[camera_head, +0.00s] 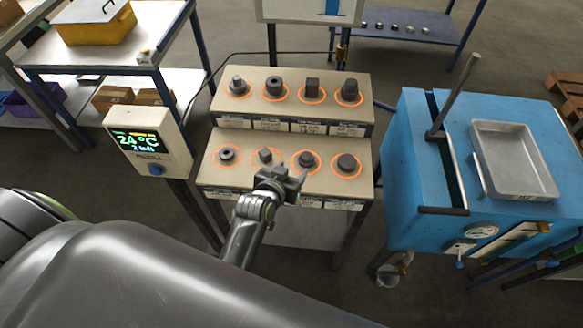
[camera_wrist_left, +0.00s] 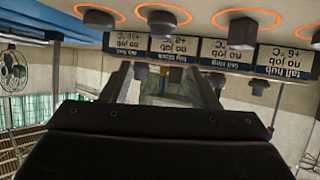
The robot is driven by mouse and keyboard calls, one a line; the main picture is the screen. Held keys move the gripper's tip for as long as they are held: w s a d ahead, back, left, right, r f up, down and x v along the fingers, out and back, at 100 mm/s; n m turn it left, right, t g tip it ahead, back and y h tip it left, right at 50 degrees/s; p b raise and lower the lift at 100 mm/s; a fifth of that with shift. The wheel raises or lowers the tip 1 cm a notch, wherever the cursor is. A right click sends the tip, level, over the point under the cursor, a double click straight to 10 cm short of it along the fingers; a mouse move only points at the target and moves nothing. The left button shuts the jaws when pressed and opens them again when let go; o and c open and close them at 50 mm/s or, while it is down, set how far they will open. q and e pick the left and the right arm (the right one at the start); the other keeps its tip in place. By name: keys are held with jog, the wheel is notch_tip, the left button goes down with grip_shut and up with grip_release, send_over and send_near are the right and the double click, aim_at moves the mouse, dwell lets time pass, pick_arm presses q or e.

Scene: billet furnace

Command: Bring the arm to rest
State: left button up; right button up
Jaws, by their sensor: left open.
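My left gripper (camera_head: 282,182) is in the middle of the head view, at the front edge of the two-step beige stand (camera_head: 290,134). Its jaws are open and I see nothing between them. In the left wrist view the two fingers (camera_wrist_left: 165,85) reach toward the stand's labels, which appear upside down. Dark metal pieces sit in glowing orange rings on both steps, such as a round one (camera_head: 347,163) at the front right and a block (camera_head: 312,88) on the back step. My left arm covers the lower left of the head view. My right gripper is not in view.
A blue machine (camera_head: 415,180) with a grey tray (camera_head: 515,158) on top stands to the right. A display box (camera_head: 148,142) on a post stands to the left. A table (camera_head: 105,55) with a yellow bin is at the upper left. Open floor lies behind the stand.

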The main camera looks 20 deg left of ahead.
pick_arm(q)
jog(key=shift+s+a, duration=0.1)
dwell(0.3)
jog(key=s+a+r+g+y, duration=0.15)
jog(key=s+a+g, duration=0.35)
jog(key=s, duration=0.8)
jog(key=s+a+r+g+y, duration=0.15)
jog(key=s+a+g, duration=0.4)
jog(key=s, duration=0.75)
jog(key=s+d+f+b+x, duration=0.1)
jog(key=s+x, duration=0.1)
jog(key=x, duration=1.2)
jog(key=s+d+b+x, duration=0.1)
jog(key=s+x, duration=0.2)
jog(key=x, duration=1)
jog(key=s+d+f+h+b, duration=0.1)
jog(key=s+f, duration=1.4)
jog(key=f, duration=0.1)
jog(key=shift+d+f+n+g+b, duration=0.15)
jog(key=shift+f+n+g+b, duration=0.15)
jog(key=shift+f+g, duration=0.15)
